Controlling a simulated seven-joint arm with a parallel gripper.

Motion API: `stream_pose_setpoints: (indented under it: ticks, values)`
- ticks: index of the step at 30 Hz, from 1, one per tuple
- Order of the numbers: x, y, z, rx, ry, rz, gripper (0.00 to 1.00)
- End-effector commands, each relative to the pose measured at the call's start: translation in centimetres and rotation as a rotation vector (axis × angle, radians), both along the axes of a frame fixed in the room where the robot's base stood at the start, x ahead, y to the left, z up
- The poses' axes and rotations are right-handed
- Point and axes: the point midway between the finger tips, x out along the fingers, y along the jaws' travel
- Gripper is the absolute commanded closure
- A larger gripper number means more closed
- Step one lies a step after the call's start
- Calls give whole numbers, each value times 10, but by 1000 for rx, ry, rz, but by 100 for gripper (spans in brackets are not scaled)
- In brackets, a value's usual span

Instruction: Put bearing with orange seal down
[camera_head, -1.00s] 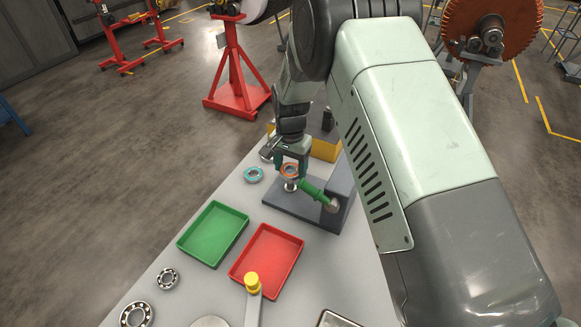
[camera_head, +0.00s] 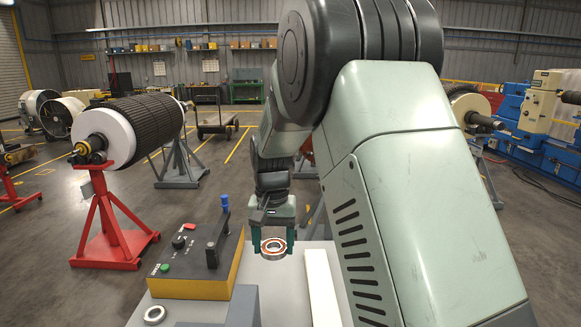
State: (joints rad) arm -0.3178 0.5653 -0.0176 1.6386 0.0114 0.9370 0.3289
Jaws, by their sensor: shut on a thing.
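The bearing with the orange seal (camera_head: 273,249) is a ring with an orange band around a metal inner ring. It is held between the fingers of my gripper (camera_head: 273,241), which is shut on it. The gripper points down over the far part of the grey bench (camera_head: 270,281). The bearing looks a little above the bench top; the exact gap is hard to tell.
A yellow and dark control box (camera_head: 197,262) with an upright blue-tipped lever (camera_head: 226,203) stands left of the gripper. A long white bar (camera_head: 321,288) lies to the right. A metal bearing (camera_head: 154,315) is at the lower left. A red stand (camera_head: 110,225) holds a rotor beyond the bench.

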Motion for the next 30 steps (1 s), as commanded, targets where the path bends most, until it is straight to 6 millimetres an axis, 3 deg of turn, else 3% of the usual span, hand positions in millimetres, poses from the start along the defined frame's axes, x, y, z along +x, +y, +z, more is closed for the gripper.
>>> stream_pose_setpoints:
  ticks: [1, 6, 12, 16, 22, 30]
  values:
    - [-4, -31, 14, 1, -4, -7, 67]
    - [-30, -114, 45, 1, -3, 9, 67]
    - [-64, -175, 67, 1, -1, 24, 67]
    - [-75, -186, 73, 1, 0, 32, 67]
    - [-78, -156, 74, 0, 1, 38, 67]
    - [-78, -153, 74, 0, 0, 34, 67]
